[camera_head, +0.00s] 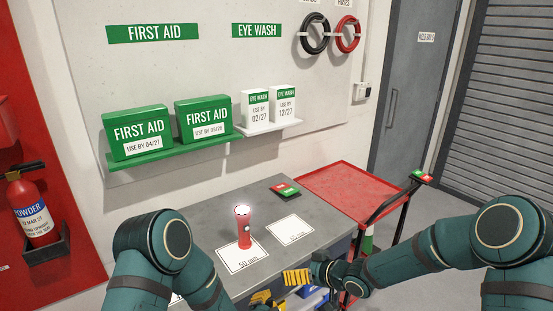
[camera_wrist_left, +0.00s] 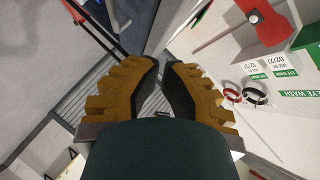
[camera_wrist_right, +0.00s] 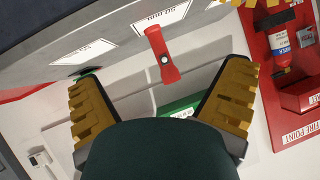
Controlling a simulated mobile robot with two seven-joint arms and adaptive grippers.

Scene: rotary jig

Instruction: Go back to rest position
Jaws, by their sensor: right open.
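My right gripper (camera_head: 297,277) is open and empty above the front of the grey table (camera_head: 215,207). In the right wrist view its fingers (camera_wrist_right: 160,85) are wide apart. My left gripper (camera_head: 264,299) is lower, at the bottom edge of the head view, partly cut off. In the left wrist view its fingertips (camera_wrist_left: 161,66) are close together with a narrow gap and no object visible between them. A red flashlight (camera_head: 244,228) stands upright, lens up, on a white card (camera_head: 242,256) on the table, apart from both grippers. It also shows in the right wrist view (camera_wrist_right: 160,50).
A second white card (camera_head: 290,229) lies bare beside a red-and-green button box (camera_head: 285,189). A red cart (camera_head: 345,190) stands to the right. Green first aid boxes (camera_head: 137,133) and eye wash boxes (camera_head: 255,110) sit on wall shelves. A fire extinguisher (camera_head: 33,210) hangs at left.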

